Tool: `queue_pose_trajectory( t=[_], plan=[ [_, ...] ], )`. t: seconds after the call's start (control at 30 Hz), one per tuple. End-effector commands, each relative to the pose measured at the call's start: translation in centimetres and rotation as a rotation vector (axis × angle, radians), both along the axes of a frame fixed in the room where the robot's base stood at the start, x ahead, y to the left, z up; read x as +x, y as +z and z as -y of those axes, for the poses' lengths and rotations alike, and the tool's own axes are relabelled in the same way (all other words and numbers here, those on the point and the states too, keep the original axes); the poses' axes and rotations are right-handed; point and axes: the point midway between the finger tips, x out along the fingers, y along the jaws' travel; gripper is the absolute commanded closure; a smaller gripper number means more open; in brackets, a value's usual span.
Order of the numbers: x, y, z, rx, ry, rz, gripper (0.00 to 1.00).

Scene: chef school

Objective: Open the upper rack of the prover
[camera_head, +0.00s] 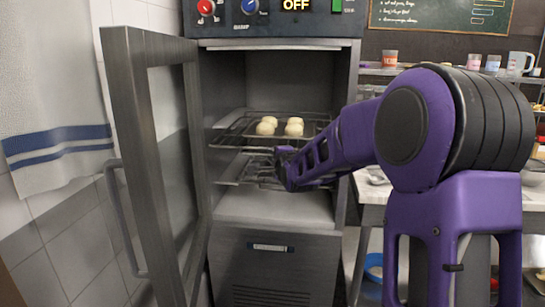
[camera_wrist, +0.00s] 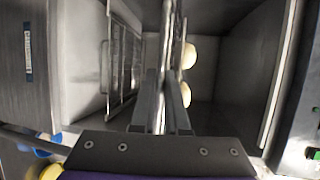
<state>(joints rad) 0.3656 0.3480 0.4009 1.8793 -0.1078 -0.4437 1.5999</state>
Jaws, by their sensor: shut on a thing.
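The prover (camera_head: 280,218) stands ahead with its door (camera_head: 150,110) swung open to the left. The upper rack (camera_head: 228,138) is a wire shelf carrying several pale dough balls (camera_head: 267,127). My gripper (camera_head: 284,154) is at the front edge of this rack, partly hiding it. In the wrist view, turned sideways, the upper rack (camera_wrist: 166,40) shows edge-on, and my gripper's fingers (camera_wrist: 164,98) are shut on its front bar. The dough balls (camera_wrist: 189,56) lie just beyond the bar. How far out the rack sits is hard to tell.
A lower rack (camera_head: 232,170) sits below, and shows left in the wrist view (camera_wrist: 121,60). A control panel (camera_head: 275,15) is above the opening. A worktable (camera_head: 372,190) stands right of the prover, behind my arm. A towel (camera_head: 55,90) hangs at left.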

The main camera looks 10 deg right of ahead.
Motion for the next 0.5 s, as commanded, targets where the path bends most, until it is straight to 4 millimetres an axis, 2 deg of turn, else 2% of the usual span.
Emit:
queue_pose_trajectory(
  t=[0.23,0.27,0.4,0.5],
  plan=[
    [0.0,-0.03,0.01,0.0,0.0,-0.001,1.0],
    [0.0,-0.03,0.01,0.0,0.0,-0.001,0.84],
    [0.0,-0.02,0.01,0.0,0.0,0.0,0.59],
    [0.0,-0.01,0.01,0.0,0.0,0.0,0.58]
  ],
)
